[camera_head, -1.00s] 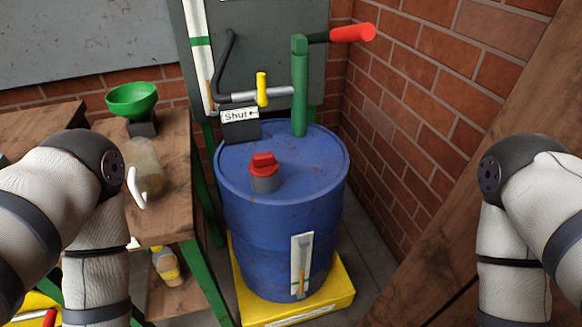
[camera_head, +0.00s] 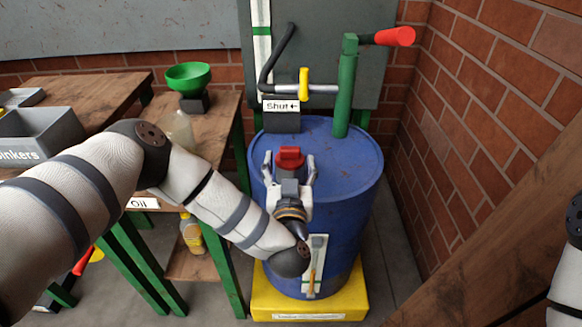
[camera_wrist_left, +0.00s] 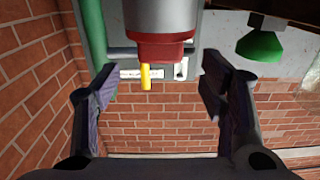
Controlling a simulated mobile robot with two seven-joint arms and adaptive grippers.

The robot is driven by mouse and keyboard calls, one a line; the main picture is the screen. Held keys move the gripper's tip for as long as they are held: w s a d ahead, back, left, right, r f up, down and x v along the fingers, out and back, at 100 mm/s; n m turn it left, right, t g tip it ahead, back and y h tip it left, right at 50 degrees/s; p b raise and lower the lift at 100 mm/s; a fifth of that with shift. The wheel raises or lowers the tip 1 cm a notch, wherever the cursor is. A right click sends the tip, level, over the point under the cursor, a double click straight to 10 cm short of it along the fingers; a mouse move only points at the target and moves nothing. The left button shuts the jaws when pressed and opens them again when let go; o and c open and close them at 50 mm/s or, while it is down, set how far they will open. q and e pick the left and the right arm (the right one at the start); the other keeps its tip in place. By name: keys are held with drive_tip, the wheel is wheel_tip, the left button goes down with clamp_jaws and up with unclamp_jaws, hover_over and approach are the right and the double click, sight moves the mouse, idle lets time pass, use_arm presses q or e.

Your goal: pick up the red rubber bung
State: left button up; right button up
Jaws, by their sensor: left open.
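The red rubber bung (camera_head: 290,156) sits on a grey neck on top of the blue drum (camera_head: 350,165). My left gripper (camera_head: 289,168) is open, with one finger on each side of the bung in the head view. In the left wrist view the picture is upside down. There the bung (camera_wrist_left: 160,52) shows at the top, lined up with the gap of my open left gripper (camera_wrist_left: 158,78), with clear space to both fingers. Whether the fingers reach its depth is hard to tell. My right gripper is out of view.
A green pipe with a red handle (camera_head: 392,37) rises behind the drum, beside a yellow valve lever (camera_head: 304,84) and a "Shut" sign (camera_head: 281,106). A green funnel (camera_head: 188,76) stands on the wooden bench at left. A brick wall (camera_head: 480,110) closes the right side.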

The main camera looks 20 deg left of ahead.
sight(290, 151)
use_arm(q)
drive_tip(key=x, duration=0.5)
drive_tip(key=shift+w+a+b, duration=0.1)
drive_tip(key=shift+w+b, duration=0.2)
drive_tip(key=shift+r, duration=0.1)
drive_tip(key=shift+c, duration=0.6)
clamp_jaws()
